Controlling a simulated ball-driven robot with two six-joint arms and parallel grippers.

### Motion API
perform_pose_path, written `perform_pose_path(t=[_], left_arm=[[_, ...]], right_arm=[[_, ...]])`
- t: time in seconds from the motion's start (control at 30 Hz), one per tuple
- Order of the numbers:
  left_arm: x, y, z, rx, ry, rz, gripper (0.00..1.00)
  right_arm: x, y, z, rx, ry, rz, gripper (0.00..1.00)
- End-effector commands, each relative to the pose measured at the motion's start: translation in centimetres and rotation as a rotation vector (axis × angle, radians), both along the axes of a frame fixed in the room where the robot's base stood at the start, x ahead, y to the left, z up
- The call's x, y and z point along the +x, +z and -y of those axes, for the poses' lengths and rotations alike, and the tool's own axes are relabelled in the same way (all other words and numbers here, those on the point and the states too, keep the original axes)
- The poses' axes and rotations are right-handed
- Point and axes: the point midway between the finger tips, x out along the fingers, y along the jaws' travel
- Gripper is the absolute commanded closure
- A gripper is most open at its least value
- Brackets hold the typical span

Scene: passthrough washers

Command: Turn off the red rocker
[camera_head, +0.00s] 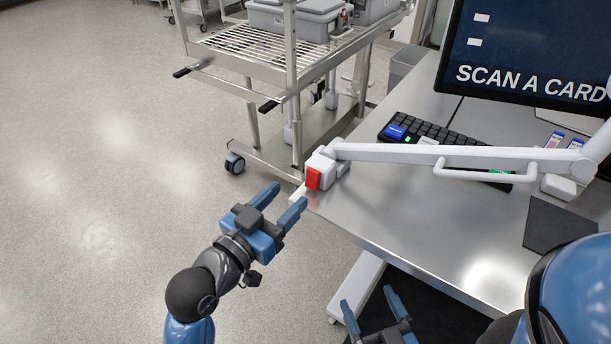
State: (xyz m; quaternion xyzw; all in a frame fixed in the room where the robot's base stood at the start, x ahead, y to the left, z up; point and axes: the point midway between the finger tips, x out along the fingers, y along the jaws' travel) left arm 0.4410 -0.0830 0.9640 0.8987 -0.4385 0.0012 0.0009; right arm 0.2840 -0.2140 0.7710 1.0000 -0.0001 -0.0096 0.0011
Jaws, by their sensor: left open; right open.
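The red rocker (313,178) is on the front face of a small white box (322,162) at the left corner of the metal desk. A white lamp-like arm runs right from this box. My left gripper (281,200) is open and empty, to the left of and slightly below the rocker, apart from it in the picture. My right gripper (368,306) is open and empty at the bottom, below the desk's front edge. Whether the rocker is pressed on or off cannot be told.
The metal desk (400,220) carries a black keyboard (440,136), a dark pad (556,228) and a monitor (530,50) reading "SCAN A CARD". The white jointed arm (450,155) spans above the desk. A wire cart (262,65) with grey bins stands behind. The floor at left is clear.

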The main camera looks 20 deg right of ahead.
Motion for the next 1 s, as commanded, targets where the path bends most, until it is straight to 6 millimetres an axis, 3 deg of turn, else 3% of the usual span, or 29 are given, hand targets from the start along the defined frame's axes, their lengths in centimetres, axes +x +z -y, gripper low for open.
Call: perform_pose_path(t=[0.2,0.4,0.87,1.0], left_arm=[[2.2,0.0,2.9,-0.001,-0.002,0.001,0.47],[3.6,0.0,4.6,0.0,0.0,0.0,0.47],[4.1,0.0,5.4,0.0,0.0,0.0,0.47],[4.1,0.0,5.4,0.0,0.001,0.0,0.67]], right_arm=[[0.0,0.0,0.0,0.0,0.0,0.0,0.07],[0.0,0.0,0.0,0.0,0.0,0.0,0.07],[0.0,0.0,0.0,0.0,0.0,0.0,0.07],[0.0,0.0,0.0,0.0,0.0,0.0,0.07]])
